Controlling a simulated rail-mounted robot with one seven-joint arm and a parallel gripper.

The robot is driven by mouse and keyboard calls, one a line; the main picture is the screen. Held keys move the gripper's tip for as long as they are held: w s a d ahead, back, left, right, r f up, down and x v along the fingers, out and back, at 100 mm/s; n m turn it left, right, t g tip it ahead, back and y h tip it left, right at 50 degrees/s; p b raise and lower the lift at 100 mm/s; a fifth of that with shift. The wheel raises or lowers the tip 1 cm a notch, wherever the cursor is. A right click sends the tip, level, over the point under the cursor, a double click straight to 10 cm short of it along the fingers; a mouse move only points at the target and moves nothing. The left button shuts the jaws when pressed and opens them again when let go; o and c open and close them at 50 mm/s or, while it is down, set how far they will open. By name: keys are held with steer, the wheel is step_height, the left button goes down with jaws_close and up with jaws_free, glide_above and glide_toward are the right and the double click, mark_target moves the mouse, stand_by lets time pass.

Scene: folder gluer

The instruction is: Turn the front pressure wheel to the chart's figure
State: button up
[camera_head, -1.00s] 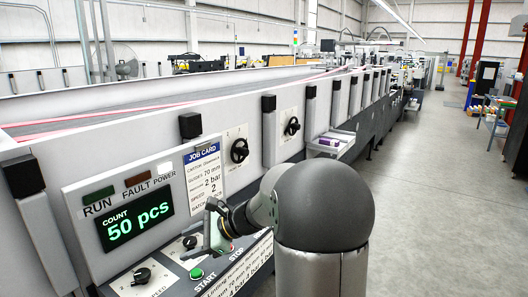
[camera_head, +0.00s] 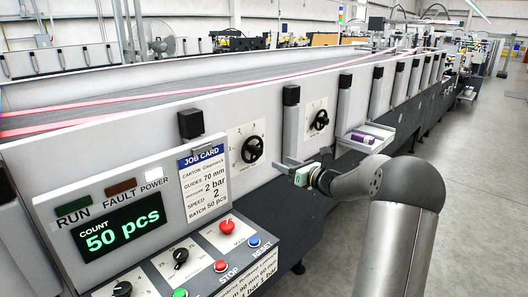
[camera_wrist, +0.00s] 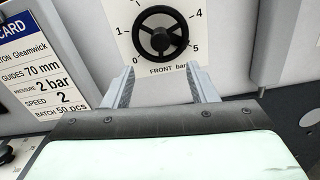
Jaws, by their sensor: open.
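The front pressure wheel (camera_head: 253,149) is a black spoked handwheel on a white dial plate. In the wrist view the wheel (camera_wrist: 160,34) sits above "FRONT bar", with figures 0, 1, 4 and 5 legible around it. I cannot tell which figure it is set to. My gripper (camera_wrist: 167,83) is open and empty, its two fingers pointing at the lower part of the plate, apart from the wheel. In the head view my gripper (camera_head: 291,165) is right of and below the wheel. The job card (camera_head: 204,184) reads pressure 2 bar, guides 70 mm.
A second black wheel (camera_head: 320,120) is further along the panel. A tray (camera_head: 365,139) with purple items juts out beyond it. A control panel with red mushroom button (camera_head: 227,226) and a lower placard (camera_head: 252,275), partly cut off, are in front. The right aisle is clear.

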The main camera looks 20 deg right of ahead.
mark_target(261, 153)
steer(key=p+x, duration=0.2)
steer(key=x, duration=0.8)
steer(key=shift+w+p, duration=0.3)
steer(key=c, duration=1)
